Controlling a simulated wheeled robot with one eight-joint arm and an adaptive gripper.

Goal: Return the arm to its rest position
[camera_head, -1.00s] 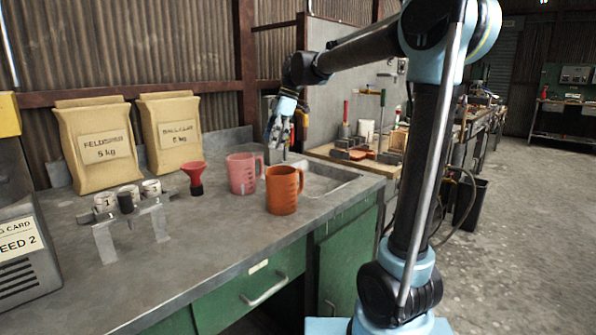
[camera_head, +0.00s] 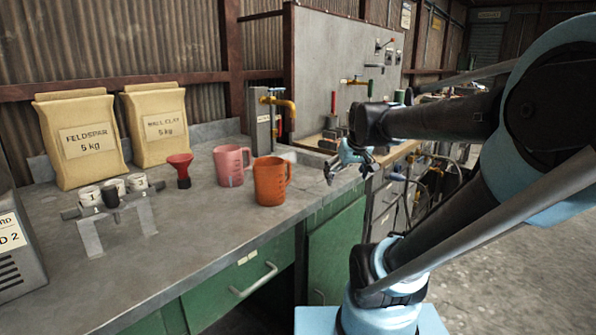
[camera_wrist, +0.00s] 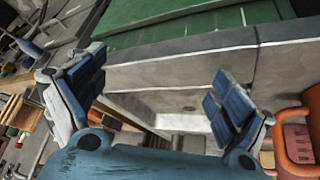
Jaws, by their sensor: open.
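My gripper (camera_head: 346,166) is in the head view, at the right end of the green workbench (camera_head: 236,224), to the right of the orange jug. Its arm reaches in from the right and is folded lower over the front. In the wrist view my gripper (camera_wrist: 160,95) shows two blue-padded fingers spread wide with nothing between them. Below them lie the bench's grey edge and the sink basin (camera_wrist: 175,110). The orange jug (camera_head: 270,182) stands upright on the bench, apart from the fingers; its handle also shows at the right of the wrist view (camera_wrist: 284,140).
A pink jug (camera_head: 231,166), a red funnel (camera_head: 181,168), a rack of small cups (camera_head: 113,194) and two sacks (camera_head: 78,138) stand on the bench. A yellow tap (camera_head: 280,102) rises behind the sink. Open floor (camera_head: 530,265) lies at the right.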

